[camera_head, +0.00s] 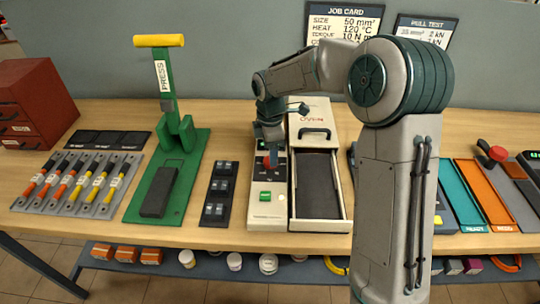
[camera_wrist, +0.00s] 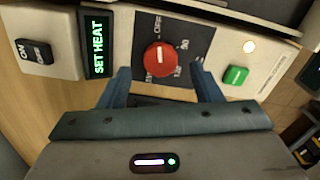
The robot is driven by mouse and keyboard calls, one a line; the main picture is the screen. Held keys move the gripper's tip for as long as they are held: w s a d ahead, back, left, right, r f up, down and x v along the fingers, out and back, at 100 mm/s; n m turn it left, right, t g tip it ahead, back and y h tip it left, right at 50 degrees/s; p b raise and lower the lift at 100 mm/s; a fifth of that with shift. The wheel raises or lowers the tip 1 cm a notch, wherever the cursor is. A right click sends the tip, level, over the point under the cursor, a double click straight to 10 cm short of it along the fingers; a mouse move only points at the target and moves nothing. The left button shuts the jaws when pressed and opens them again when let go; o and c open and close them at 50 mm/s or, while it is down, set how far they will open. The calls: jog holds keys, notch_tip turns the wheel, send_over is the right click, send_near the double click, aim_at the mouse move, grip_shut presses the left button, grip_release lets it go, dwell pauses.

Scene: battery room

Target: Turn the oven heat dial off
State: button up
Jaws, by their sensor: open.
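The oven's heat dial is a round red knob (camera_wrist: 160,59) with a white line, on a dark scale plate marked OFF and with numbers. The line runs roughly up and down in the wrist view, but I cannot tell which end points. My gripper (camera_wrist: 164,88) is open, one blue finger on each side below the dial, with nothing between them. I cannot tell whether a finger touches it. In the head view my gripper (camera_head: 271,158) hangs over the control strip of the pale oven (camera_head: 282,219) and partly hides the dial.
A display (camera_wrist: 97,44) reads SET HEAT. A green button (camera_wrist: 235,75) and a lit lamp (camera_wrist: 249,47) sit right of the dial; an ON/OFF switch (camera_wrist: 35,52) is left. A green press (camera_head: 168,140) and dark block rack (camera_head: 219,193) stand left of the oven.

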notch_tip(320, 180, up, 11)
dwell(0.5)
jog(key=s+d+m+t, duration=0.1)
jog(key=s+d+m, duration=0.4)
jog(key=s+m, duration=0.2)
jog(key=s+d+f+m+t, duration=0.1)
jog(key=s+d+m, duration=0.4)
jog(key=s, duration=0.5)
jog(key=s+d+m+t, duration=0.1)
jog(key=s+d+m, duration=0.4)
jog(key=s+m, duration=0.3)
jog(key=shift+s+d+f+m, duration=0.3)
jog(key=shift+s+f+m, duration=0.1)
jog(key=shift+s, duration=0.1)
